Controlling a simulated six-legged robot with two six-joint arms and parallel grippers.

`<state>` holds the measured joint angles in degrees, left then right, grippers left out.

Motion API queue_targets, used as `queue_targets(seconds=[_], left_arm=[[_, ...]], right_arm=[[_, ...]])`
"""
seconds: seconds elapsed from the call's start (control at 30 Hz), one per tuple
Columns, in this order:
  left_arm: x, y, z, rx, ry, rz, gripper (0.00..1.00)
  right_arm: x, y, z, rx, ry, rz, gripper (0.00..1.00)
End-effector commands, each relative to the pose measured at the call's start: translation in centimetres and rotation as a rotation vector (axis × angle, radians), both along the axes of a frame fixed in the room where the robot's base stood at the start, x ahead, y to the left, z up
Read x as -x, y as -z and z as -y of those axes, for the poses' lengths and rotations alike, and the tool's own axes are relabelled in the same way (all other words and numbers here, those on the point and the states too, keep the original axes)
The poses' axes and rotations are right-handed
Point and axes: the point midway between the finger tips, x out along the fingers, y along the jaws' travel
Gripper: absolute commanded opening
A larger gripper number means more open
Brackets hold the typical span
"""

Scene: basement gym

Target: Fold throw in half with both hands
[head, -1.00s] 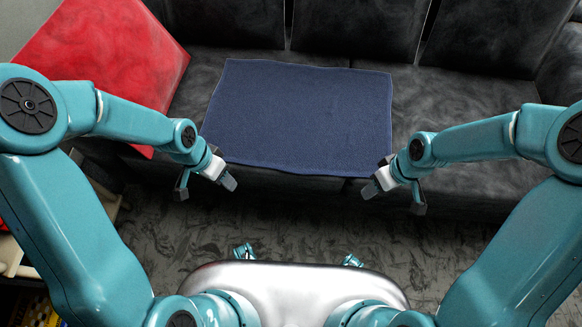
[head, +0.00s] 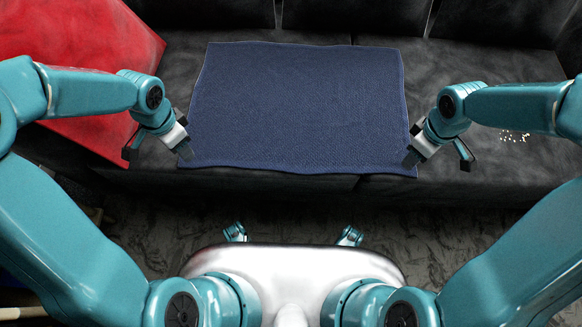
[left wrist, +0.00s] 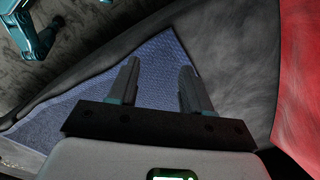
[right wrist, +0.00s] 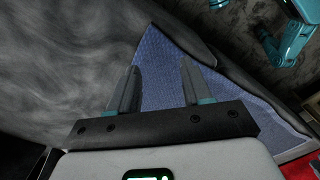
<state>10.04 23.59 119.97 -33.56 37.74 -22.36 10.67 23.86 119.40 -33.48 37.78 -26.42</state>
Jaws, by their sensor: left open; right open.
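The blue throw (head: 300,105) lies flat and spread out on the dark sofa seat, its near edge close to the seat's front. My left gripper (head: 160,155) is open at the throw's near left corner. In the left wrist view the throw (left wrist: 95,95) shows between and beyond the open fingers (left wrist: 158,85). My right gripper (head: 436,158) is open at the throw's near right corner. In the right wrist view the throw's corner (right wrist: 160,70) shows between the open fingers (right wrist: 160,88). Neither gripper holds cloth. I cannot tell whether the fingertips touch it.
The dark sofa (head: 500,70) has backrest cushions behind the throw. A red cloth or cushion (head: 85,50) lies at the left. Small pale bits (head: 514,136) lie on the seat at the right. The patterned grey floor (head: 290,222) is in front.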

Motion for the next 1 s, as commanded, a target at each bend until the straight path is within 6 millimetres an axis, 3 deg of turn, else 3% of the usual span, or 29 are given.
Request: queue_targets(seconds=[0.1,0.33,1.0], left_arm=[[0.2,2.2,0.0,0.001,0.002,-0.006,0.49],[0.1,4.7,0.0,0.0,0.002,-0.001,0.49],[-0.3,5.5,-0.2,0.001,0.003,-0.001,0.49]], right_arm=[[0.3,2.2,0.0,-0.001,-0.001,-0.005,0.49],[0.2,4.7,0.0,-0.001,0.002,-0.002,0.49],[-0.2,5.4,-0.3,-0.001,0.003,0.0,0.49]])
